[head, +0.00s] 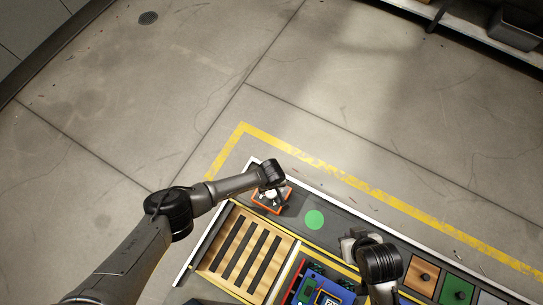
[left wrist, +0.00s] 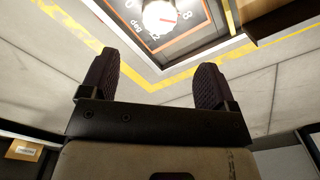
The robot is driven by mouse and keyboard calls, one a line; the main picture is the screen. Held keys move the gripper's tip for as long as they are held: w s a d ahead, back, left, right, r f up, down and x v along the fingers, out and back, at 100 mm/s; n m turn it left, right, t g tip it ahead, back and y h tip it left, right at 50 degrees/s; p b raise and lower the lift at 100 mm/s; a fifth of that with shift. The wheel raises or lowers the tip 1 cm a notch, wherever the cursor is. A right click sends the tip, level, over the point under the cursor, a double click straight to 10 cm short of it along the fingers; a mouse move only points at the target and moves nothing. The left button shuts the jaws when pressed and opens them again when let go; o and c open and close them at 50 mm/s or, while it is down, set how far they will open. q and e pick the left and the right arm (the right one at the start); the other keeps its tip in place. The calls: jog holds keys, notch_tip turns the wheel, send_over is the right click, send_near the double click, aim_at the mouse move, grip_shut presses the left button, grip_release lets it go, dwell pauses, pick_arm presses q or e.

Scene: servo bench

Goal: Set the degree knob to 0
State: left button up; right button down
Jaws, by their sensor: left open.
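The degree knob (left wrist: 159,17) is a white round knob on a dark dial plate marked "deg", at the top of the left wrist view and partly cut off. A small red mark shows on it, on the side toward the numeral 8; a 0 shows at the upper left. In the head view the knob's orange-edged unit (head: 267,208) sits at the bench's far left corner, partly hidden by my left arm. My left gripper (left wrist: 154,78) is open and empty, its fingers short of the knob. My right gripper (head: 351,243) hangs over the bench; its jaws are unclear.
A slotted wooden tray (head: 222,263) lies at the bench's left. A green disc (head: 314,220) is right of the knob unit. A blue device (head: 320,290) stands at the front. The grey floor beyond is clear.

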aim_at(272, 192)
pick_arm(q)
notch_tip(272, 192, down, 10)
jog(key=b, duration=0.5)
jog(key=shift+s+r+b, duration=0.1)
jog(key=shift+r+b, duration=0.1)
jog(key=shift+b, duration=0.2)
jog(key=shift+f+b, duration=0.65)
jog(key=shift+f, duration=0.3)
jog(key=c, duration=0.9)
jog(key=shift+c, duration=0.2)
jog(key=shift+n, duration=0.3)
